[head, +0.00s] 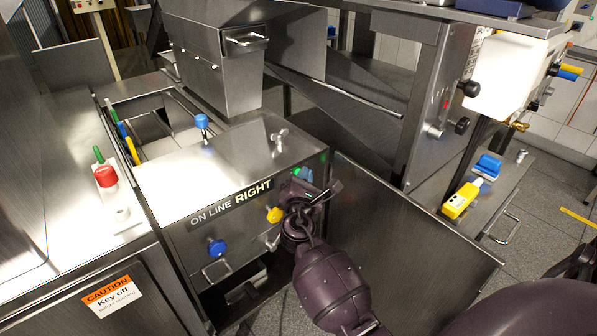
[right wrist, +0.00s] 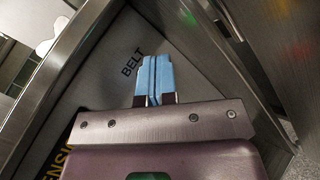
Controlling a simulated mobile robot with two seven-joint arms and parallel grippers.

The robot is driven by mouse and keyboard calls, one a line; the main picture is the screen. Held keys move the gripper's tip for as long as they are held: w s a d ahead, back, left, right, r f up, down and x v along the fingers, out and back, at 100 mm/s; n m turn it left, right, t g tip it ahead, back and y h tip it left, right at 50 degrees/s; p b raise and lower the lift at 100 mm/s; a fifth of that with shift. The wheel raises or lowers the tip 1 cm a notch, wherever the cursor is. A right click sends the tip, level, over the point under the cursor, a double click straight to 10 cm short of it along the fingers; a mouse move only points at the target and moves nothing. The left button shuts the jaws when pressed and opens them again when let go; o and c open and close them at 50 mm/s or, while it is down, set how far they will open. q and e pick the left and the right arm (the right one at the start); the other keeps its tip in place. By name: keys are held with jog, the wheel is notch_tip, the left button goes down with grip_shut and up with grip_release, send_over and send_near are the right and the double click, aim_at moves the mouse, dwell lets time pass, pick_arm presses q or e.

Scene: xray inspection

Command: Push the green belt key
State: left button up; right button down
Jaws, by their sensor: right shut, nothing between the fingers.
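The green belt key (head: 297,171) is a small green knob at the upper right of the steel panel marked "ON LINE RIGHT" (head: 232,202). It is partly hidden by my right gripper. My right gripper (head: 307,175) is at the panel's right end, with its blue fingertips close beside the key; I cannot tell if they touch it. In the right wrist view, the blue fingers (right wrist: 154,80) are shut together with nothing between them, in front of the panel beside the word "BELT" (right wrist: 132,61). The key cannot be made out there. My left gripper is not in view.
A yellow knob (head: 274,214) and a blue knob (head: 217,247) are on the same panel, left of my right gripper. A steel side plate (head: 400,235) stands to the right.

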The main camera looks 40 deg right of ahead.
jog(key=s+p, duration=0.1)
jog(key=s, duration=0.5)
jog(key=shift+d, duration=0.25)
dwell(0.4)
dwell(0.5)
